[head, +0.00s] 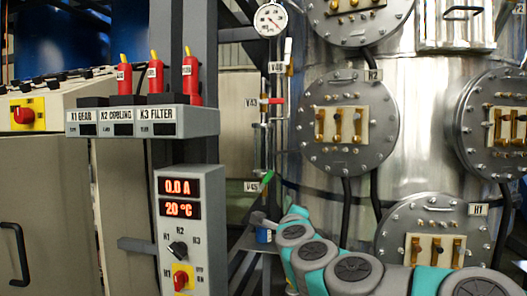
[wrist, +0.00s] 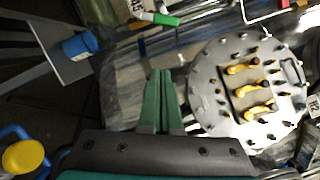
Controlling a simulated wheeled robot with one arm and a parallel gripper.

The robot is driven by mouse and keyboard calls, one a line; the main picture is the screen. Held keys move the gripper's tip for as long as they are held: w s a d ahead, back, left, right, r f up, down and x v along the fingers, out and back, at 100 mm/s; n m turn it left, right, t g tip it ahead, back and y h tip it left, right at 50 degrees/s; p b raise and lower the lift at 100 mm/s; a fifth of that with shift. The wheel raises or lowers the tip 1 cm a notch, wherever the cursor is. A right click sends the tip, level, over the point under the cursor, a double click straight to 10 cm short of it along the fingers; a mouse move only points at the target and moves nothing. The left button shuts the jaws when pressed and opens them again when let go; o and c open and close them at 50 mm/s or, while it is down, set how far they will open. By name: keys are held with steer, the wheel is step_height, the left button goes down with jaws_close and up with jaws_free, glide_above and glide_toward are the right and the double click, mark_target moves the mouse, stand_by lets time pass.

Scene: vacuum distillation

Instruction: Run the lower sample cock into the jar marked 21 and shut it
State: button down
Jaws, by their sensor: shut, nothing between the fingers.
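The lower sample cock has a green lever (head: 267,178) beside the tag V45 (head: 252,186), low on a thin upright pipe. The lever slants in the head view; it also shows in the wrist view (wrist: 166,19). A blue jar (head: 263,236) stands on a small shelf below the cock, partly hidden by my arm. In the wrist view the jar (wrist: 80,46) sits on the grey shelf plate (wrist: 62,68); no number is readable. My gripper (wrist: 160,75) is shut and empty, apart from lever and jar. No flow is visible.
An upper cock with a red lever (head: 277,101) sits higher on the same pipe. A steel vessel with bolted round flanges (head: 349,120) stands close on the right. A control box (head: 187,220) on a post stands left. A flange (wrist: 250,90) is right of my fingers.

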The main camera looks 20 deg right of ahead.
steer(key=c, duration=1.6)
jaws_free()
steer(key=c, duration=1.4)
jaws_free()
steer(key=shift+r, duration=0.1)
steer(key=o, duration=0.6)
step_height(320, 180, up, 8)
steer(key=n+t+y, duration=0.1)
steer(key=n+t, duration=0.1)
steer(key=n, duration=0.8)
steer(key=shift+a+f, duration=0.2)
steer(key=shift+a, duration=0.1)
steer(key=shift+o, duration=0.2)
steer(key=a+r+n+y, duration=0.1)
steer(key=n, duration=0.3)
steer(key=w+a+r+n, duration=0.1)
steer(key=n, duration=0.3)
steer(key=a+r+n+y, duration=0.1)
steer(key=n, duration=0.3)
steer(key=shift+w+a+y+p, duration=0.15)
steer(key=shift+a+y+p, duration=0.1)
steer(key=shift+y+p, duration=0.05)
steer(key=n+g+h, duration=0.5)
steer(key=n+h, duration=0.2)
steer(key=n, duration=2.1)
glide_toward(268, 177)
steer(key=shift+p+x, duration=0.3)
steer(key=shift+x, duration=3.8)
